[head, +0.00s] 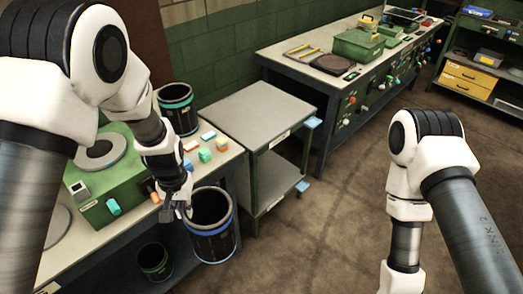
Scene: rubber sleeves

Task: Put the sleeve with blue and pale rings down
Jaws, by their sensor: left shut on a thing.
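The dark sleeve with blue and pale rings (217,247) is upright, its open top facing up. My left gripper (180,207) is shut on its left rim. The sleeve hangs beyond the right edge of the near bench, in front of the grey cart. I cannot see anything under it. My right arm comes in from the right and points down; its gripper is below the picture.
Another dark sleeve with teal rings (177,116) stands on the near bench, beside small coloured blocks (205,154) and a green machine (100,185). A green-ringed sleeve (155,262) sits lower down. The cart top (255,112) is bare.

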